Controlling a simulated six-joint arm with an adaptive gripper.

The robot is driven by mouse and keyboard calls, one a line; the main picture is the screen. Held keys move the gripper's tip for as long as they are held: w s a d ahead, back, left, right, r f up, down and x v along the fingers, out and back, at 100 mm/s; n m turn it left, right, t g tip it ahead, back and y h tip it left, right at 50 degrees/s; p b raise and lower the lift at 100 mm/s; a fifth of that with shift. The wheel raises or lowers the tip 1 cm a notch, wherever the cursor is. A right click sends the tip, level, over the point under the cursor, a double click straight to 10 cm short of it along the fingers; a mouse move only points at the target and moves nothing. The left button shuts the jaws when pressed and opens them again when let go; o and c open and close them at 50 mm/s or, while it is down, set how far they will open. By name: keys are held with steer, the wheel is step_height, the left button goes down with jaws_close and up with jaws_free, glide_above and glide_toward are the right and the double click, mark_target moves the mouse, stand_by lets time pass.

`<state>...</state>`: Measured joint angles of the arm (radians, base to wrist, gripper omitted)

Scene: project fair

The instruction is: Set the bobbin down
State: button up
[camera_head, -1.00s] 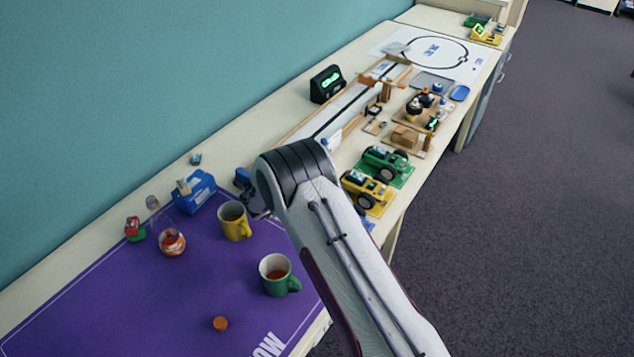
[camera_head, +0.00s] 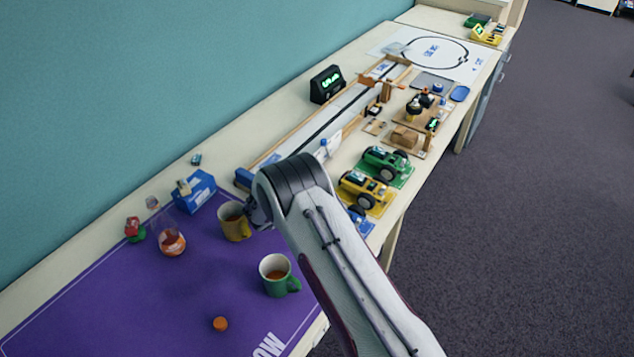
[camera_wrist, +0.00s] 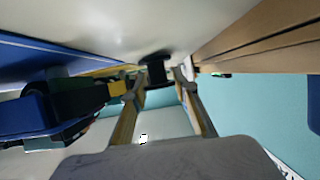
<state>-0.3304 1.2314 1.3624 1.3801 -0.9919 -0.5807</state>
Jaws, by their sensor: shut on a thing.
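The black bobbin (camera_wrist: 157,70) shows at the centre of the wrist view, held between the two fingertips of my gripper (camera_wrist: 160,84). My gripper is shut on it. The bobbin's upper end in the picture is at or very near a pale surface (camera_wrist: 150,25); I cannot tell whether it touches. In the head view, my arm hides the bobbin and the fingertips; only a dark part of my wrist shows just right of the yellow mug.
A wooden rail (camera_wrist: 260,35) runs beside the bobbin, with a blue object (camera_wrist: 25,110) opposite. The yellow mug (camera_head: 234,222), green mug (camera_head: 275,274) and blue box (camera_head: 194,190) stand near my arm. Yellow (camera_head: 366,194) and green (camera_head: 387,166) model vehicles are to its right.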

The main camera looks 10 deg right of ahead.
steer(key=shift+f, duration=0.15)
steer(key=o, duration=0.9)
steer(key=shift+v, duration=3.8)
steer(key=shift+w, duration=0.1)
